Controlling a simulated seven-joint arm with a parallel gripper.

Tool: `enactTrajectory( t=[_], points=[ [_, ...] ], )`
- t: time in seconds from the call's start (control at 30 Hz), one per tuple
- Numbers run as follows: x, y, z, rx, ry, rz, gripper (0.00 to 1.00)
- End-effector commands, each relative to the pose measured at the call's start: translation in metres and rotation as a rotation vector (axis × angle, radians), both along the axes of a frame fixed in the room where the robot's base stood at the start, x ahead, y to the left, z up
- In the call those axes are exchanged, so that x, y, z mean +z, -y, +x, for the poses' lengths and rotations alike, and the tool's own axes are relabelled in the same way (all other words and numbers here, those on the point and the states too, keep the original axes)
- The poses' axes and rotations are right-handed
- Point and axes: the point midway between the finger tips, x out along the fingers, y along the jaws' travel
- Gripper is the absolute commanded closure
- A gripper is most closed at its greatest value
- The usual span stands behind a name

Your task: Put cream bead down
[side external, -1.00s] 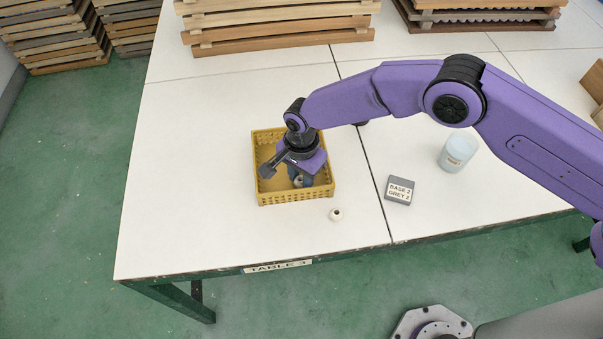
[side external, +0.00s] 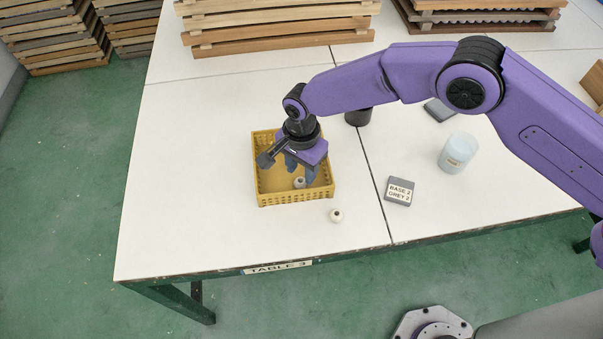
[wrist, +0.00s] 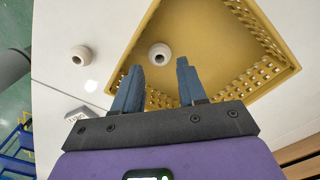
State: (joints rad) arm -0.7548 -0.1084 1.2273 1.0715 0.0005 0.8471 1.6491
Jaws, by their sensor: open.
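A cream bead (side external: 299,183) lies inside the yellow basket (side external: 293,199), near its front right part. In the wrist view the bead (wrist: 159,54) shows its dark hole and sits on the floor of the basket (wrist: 222,14), beyond my fingertips. My gripper (side external: 300,178) is above the basket, open and empty, with the bead below it. In the wrist view my gripper's blue fingers (wrist: 160,68) stand apart with nothing between them. A second cream bead (side external: 336,215) lies on the white table outside the basket; it also shows in the wrist view (wrist: 82,53).
A grey labelled block (side external: 399,191) and a pale translucent cup (side external: 457,152) stand right of the basket. A dark cylinder (side external: 358,117) and a grey block (side external: 438,110) are farther back. Stacked wooden trays (side external: 280,28) line the back. The table left of the basket is clear.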

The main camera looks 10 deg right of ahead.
Motion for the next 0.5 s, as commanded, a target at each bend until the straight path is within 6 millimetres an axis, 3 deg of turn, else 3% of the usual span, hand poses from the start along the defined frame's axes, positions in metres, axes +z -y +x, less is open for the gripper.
enactTrajectory(
  t=[0.2, 0.5],
  points=[
    [0.047, -0.001, 0.001, 0.000, 0.003, 0.003, 0.59],
    [0.081, 0.000, 0.000, 0.000, 0.001, 0.001, 0.59]
  ],
)
